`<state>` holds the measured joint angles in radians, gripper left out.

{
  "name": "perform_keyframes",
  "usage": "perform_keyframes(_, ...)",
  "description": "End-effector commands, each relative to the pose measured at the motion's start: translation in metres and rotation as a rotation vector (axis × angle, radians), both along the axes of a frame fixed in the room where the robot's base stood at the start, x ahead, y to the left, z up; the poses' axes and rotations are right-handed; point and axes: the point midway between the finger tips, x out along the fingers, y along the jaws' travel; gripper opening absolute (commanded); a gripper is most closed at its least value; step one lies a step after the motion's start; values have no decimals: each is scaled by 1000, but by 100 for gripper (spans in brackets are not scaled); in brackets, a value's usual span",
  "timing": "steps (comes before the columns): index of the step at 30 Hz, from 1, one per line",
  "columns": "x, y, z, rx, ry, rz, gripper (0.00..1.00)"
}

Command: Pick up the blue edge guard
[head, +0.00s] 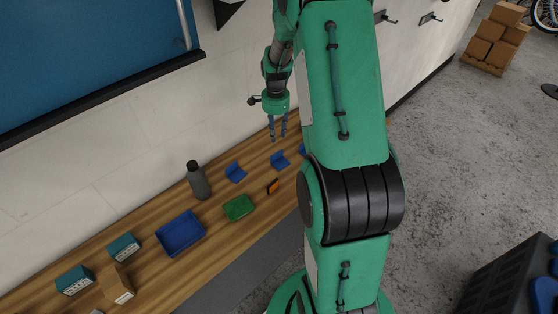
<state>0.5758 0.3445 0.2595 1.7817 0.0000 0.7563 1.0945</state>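Blue L-shaped pieces that look like edge guards lie on the wooden bench. One blue edge guard (280,160) is just below my gripper, and another blue edge guard (235,172) is to its left. A third blue piece (302,150) is partly hidden behind my arm. My gripper (278,138) points down above the bench, with its two fingers apart and nothing visible between them. It appears clear of the nearest guard, but the exact height is hard to tell.
On the wooden bench (145,225) are a grey bottle (198,181), a blue tray (181,233), a green tray (238,208), a small orange-and-black item (273,187), teal boxes (124,247) and a cardboard box (116,284). A wall stands behind the bench.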

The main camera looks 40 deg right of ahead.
Motion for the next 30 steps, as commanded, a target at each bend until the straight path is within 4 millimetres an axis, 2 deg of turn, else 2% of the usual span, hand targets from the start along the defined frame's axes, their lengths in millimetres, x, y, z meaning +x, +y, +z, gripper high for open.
perform_keyframes(8,0,0,-8,0,1,1,31)
perform_keyframes(21,0,0,-69,1,1,1,31)
perform_keyframes(25,0,0,-81,1,1,1,31)
perform_keyframes(30,1,0,-86,0,-1,1,31)
